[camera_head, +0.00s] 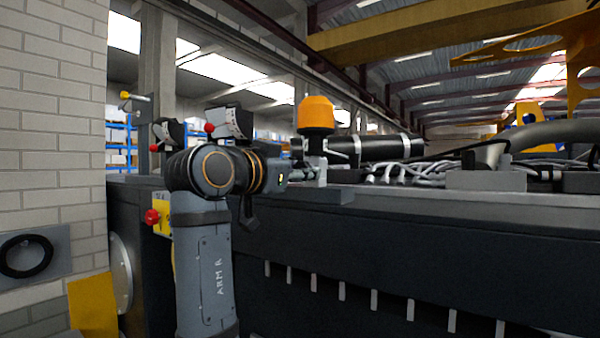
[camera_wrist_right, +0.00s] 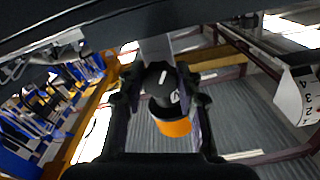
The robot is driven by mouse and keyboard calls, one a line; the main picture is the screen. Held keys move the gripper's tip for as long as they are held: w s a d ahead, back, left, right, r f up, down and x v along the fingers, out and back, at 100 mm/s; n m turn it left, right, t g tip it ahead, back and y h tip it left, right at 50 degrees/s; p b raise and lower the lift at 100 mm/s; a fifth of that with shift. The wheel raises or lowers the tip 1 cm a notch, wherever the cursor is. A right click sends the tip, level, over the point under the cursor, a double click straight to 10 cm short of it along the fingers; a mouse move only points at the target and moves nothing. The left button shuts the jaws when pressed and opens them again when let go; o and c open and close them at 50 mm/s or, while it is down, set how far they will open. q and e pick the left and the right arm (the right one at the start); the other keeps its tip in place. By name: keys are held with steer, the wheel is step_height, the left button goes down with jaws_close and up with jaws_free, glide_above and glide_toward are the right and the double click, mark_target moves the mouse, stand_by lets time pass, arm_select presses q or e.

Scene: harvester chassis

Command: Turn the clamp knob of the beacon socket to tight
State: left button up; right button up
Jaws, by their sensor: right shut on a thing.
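The orange beacon (camera_head: 316,116) stands upright in its grey socket (camera_head: 319,172) on the chassis ledge; its orange cap (camera_wrist_right: 172,127) also shows in the right wrist view. My right gripper (camera_head: 300,176) reaches the socket from the left. In the right wrist view its two dark fingers lie on either side of the black clamp knob (camera_wrist_right: 158,80), shut on it. A short white mark shows on the knob face. The knob is not clear in the head view, behind my wrist and fingers. My left gripper is not in view.
A white numbered dial (camera_wrist_right: 298,95) is at the right of the wrist view. A gauge box (camera_head: 233,122) and red knobs (camera_head: 152,217) lie near my arm. Black pipe (camera_head: 380,148) and pale cables (camera_head: 405,173) run behind and right of the socket. A brick wall (camera_head: 50,110) stands at left.

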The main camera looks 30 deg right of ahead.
steer(key=o, duration=1.2)
steer(key=shift+c, duration=0.2)
